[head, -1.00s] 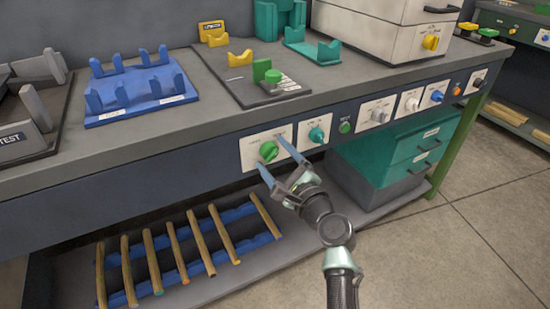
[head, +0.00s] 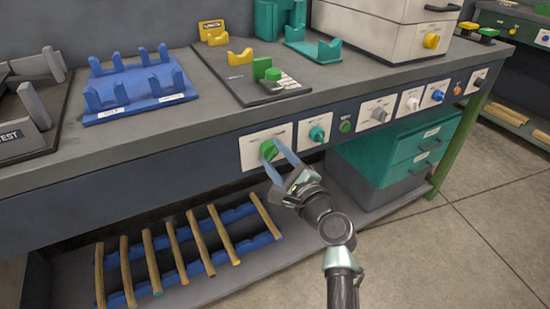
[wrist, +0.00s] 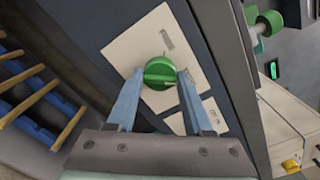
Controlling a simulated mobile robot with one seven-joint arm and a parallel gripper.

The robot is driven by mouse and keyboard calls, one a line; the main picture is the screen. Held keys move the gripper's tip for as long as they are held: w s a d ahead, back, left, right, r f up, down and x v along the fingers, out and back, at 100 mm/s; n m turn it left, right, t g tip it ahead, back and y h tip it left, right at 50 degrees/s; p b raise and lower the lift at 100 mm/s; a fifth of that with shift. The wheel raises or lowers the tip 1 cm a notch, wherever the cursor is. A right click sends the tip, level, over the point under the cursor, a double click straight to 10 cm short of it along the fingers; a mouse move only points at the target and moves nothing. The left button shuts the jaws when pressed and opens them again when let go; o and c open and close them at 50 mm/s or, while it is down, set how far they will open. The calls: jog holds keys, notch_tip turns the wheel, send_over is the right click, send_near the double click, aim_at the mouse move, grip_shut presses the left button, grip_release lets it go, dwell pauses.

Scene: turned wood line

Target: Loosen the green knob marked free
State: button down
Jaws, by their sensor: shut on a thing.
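The green knob (head: 268,150) sits on a white plate (head: 249,154) on the bench's front panel. In the wrist view the knob (wrist: 159,72) is round with a raised grip bar across it. The plate carries small dark print that I cannot read. My gripper (head: 273,151) is at the knob, with its two blue fingers on either side of it. In the wrist view the fingertips (wrist: 158,75) are shut on the knob's sides. The gripper partly hides the knob in the head view.
A teal knob (head: 316,134) on its own plate is close on the right. Further right are a green button (head: 345,127) and several other controls. Below, a lower shelf holds wooden rods on blue racks (head: 240,214). Teal drawers (head: 405,150) stand under the bench at right.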

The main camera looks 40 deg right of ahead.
jog(key=n+b, duration=0.2)
jog(key=n, duration=0.2)
jog(key=shift+f, duration=0.2)
jog(key=n+b, duration=0.3)
jog(key=n, duration=0.2)
jog(key=n+b, duration=0.2)
jog(key=n, duration=0.1)
jog(key=shift+n+b, duration=0.3)
jog(key=shift+b, duration=0.05)
jog(key=shift+r+n+b, duration=0.1)
jog(key=shift+n+b, duration=1.05)
jog(key=shift+n, duration=0.75)
jog(key=shift+c, duration=1.5)
grip_release()
jog(key=shift+r, duration=0.1)
jog(key=shift+s, duration=0.1)
jog(key=p+v, duration=0.3)
jog(key=v, duration=1)
